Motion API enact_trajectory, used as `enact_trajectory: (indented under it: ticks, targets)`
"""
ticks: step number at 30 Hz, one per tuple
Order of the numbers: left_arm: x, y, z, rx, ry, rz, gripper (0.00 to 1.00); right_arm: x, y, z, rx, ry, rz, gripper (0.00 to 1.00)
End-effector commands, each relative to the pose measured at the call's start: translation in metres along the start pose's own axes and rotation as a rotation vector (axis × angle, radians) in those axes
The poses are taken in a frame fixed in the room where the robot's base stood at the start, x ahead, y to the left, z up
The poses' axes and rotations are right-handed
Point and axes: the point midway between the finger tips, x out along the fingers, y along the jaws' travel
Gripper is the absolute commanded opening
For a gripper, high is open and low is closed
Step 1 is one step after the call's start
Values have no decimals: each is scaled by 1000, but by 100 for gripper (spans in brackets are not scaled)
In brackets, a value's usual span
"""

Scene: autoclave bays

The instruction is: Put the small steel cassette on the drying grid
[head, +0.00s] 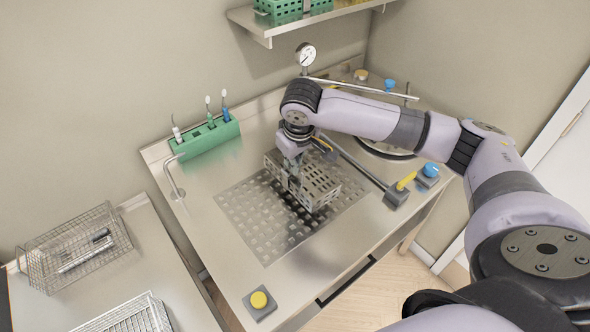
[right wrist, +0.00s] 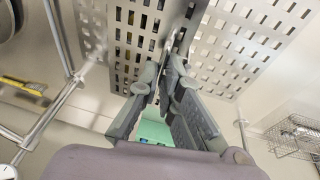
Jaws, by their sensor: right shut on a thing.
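The small steel cassette (head: 318,187), a perforated grey box, is over the back right part of the drying grid (head: 248,222), a panel of square holes set in the steel counter. I cannot tell whether it touches the grid. My right gripper (head: 294,182) comes down from above and is shut on the cassette. In the right wrist view the fingers (right wrist: 168,72) pinch a wall of the cassette (right wrist: 132,38), with the grid (right wrist: 245,42) beyond. My left gripper is not in view.
A green rack (head: 205,138) with brushes stands at the back left. A yellow button (head: 259,300) is at the front corner. Wire baskets (head: 72,248) stand on the left table.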

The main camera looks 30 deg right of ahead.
Motion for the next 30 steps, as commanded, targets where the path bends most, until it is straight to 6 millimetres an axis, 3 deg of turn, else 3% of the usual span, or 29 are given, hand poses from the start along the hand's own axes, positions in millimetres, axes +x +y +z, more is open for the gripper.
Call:
enact_trajectory:
  ticks: [7, 15, 16, 24, 30]
  targets:
    - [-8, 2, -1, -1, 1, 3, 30, 32, -4, 9, 0, -3, 0, 0]
    - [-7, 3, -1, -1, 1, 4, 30, 38, -5, 10, 0, 0, 0, 0]
    - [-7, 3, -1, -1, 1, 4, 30, 39, -5, 11, -1, -2, 0, 7]
    - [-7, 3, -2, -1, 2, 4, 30, 38, -5, 10, 0, -2, 0, 25]
    - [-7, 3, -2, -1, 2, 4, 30, 38, -5, 10, 0, -2, 0, 26]
